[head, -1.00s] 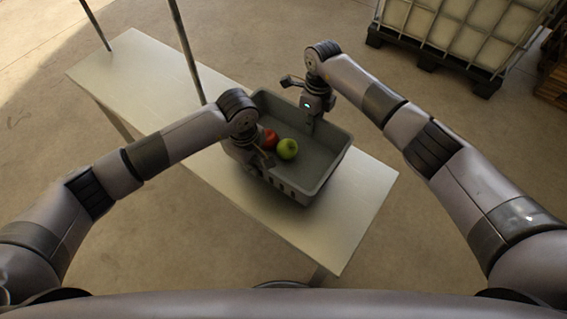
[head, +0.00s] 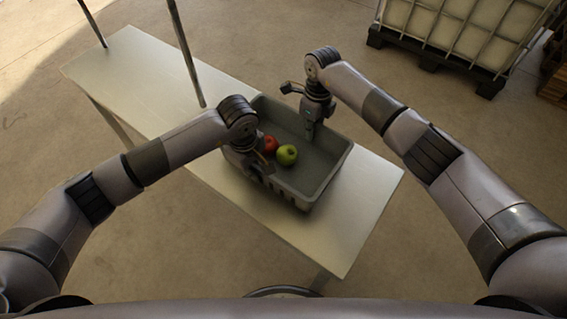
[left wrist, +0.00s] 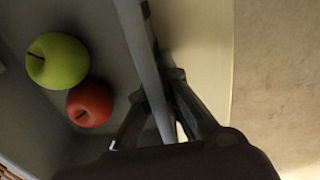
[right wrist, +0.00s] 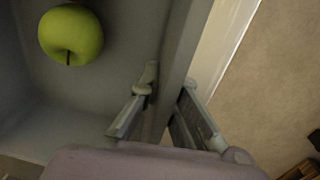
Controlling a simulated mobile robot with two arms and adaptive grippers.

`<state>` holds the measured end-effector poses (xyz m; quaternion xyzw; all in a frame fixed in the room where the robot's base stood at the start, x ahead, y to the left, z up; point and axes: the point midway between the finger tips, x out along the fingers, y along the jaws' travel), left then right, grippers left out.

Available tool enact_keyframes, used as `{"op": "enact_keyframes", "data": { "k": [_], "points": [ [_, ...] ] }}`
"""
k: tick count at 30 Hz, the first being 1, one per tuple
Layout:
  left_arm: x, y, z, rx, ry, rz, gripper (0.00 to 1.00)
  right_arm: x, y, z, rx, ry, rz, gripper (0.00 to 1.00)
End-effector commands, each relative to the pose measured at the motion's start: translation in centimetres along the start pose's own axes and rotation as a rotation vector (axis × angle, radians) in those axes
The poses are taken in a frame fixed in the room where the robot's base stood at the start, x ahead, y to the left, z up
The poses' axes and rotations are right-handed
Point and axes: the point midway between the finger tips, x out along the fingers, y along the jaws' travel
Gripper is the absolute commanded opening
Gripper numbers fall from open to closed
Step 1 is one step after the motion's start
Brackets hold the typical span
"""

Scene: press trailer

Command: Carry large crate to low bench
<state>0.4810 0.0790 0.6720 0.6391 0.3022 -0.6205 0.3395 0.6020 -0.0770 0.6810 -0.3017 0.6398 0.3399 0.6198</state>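The large grey crate (head: 325,180) is in the middle of the head view, over the near right half of a long pale bench (head: 345,235). I cannot tell whether it touches the top. A red apple (head: 269,145) and a green apple (head: 287,155) lie inside it. My left gripper (left wrist: 155,88) has its fingers on either side of the crate's left wall, closed against it. My right gripper (right wrist: 167,84) straddles the opposite wall, fingers against both faces. In the head view the left fingertips are hidden by the wrist.
Two thin metal posts (head: 186,55) rise at the bench's far side, left of the crate. The bench's left part (head: 125,75) is bare. A caged white tank (head: 450,30) on a dark pallet stands at the back right.

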Motion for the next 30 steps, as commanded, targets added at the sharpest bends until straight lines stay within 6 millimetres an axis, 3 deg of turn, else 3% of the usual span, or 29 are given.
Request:
{"op": "enact_keyframes", "data": {
  "k": [10,20,25,30],
  "points": [
    [0.1,0.0,0.0,0.000,0.000,0.000,0.24,0.1,0.0,0.0,0.000,0.000,0.000,0.24],
    [-0.1,0.0,0.0,0.000,0.000,0.001,0.25,0.1,0.0,0.0,0.000,0.000,0.000,0.25],
    [-2.1,0.1,-0.1,0.002,0.001,0.004,0.25,0.1,0.0,0.0,0.000,0.000,0.000,0.25],
    [-5.8,0.1,-0.1,0.001,0.003,0.004,0.25,0.1,0.0,0.0,0.000,0.000,0.000,0.25]
  ]
}}
